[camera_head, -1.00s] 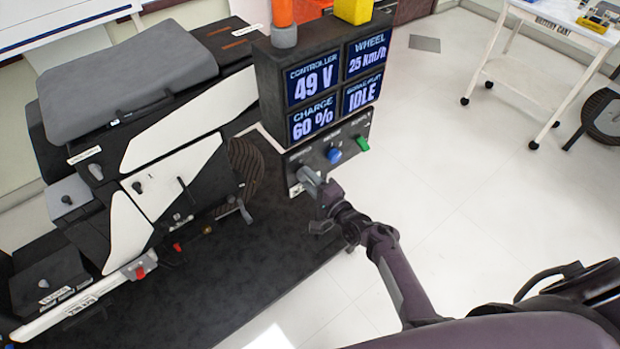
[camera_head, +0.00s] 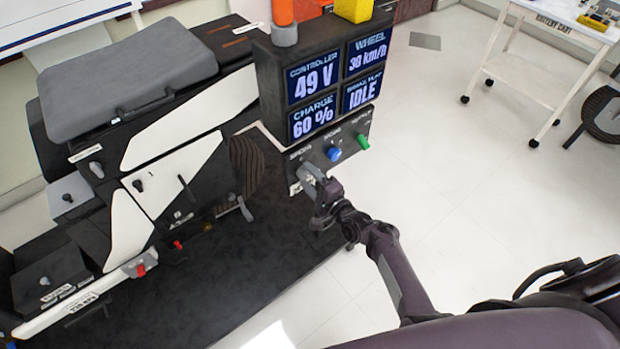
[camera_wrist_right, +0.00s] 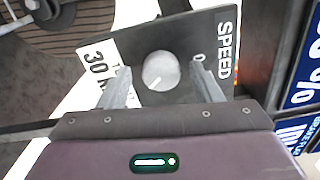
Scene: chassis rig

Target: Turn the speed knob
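The speed knob (camera_wrist_right: 160,71) is a round light-grey dial with a white pointer line, on a dark panel (camera_wrist_right: 150,38) marked SPEED. My right gripper (camera_wrist_right: 163,66) is open in the right wrist view, one finger on each side of the knob with gaps showing. In the head view my right gripper (camera_head: 310,172) is at the lower left of the control panel and hides most of the knob. The wheel display (camera_head: 368,54) reads 30 km/h. My left gripper is not in view.
A blue knob (camera_head: 333,154) and a green knob (camera_head: 363,142) are to the right on the same panel. A white paper label (camera_wrist_right: 100,62) with "30" lies beside the speed knob. The scooter (camera_head: 130,150) stands at left. A white cart (camera_head: 545,60) is at upper right.

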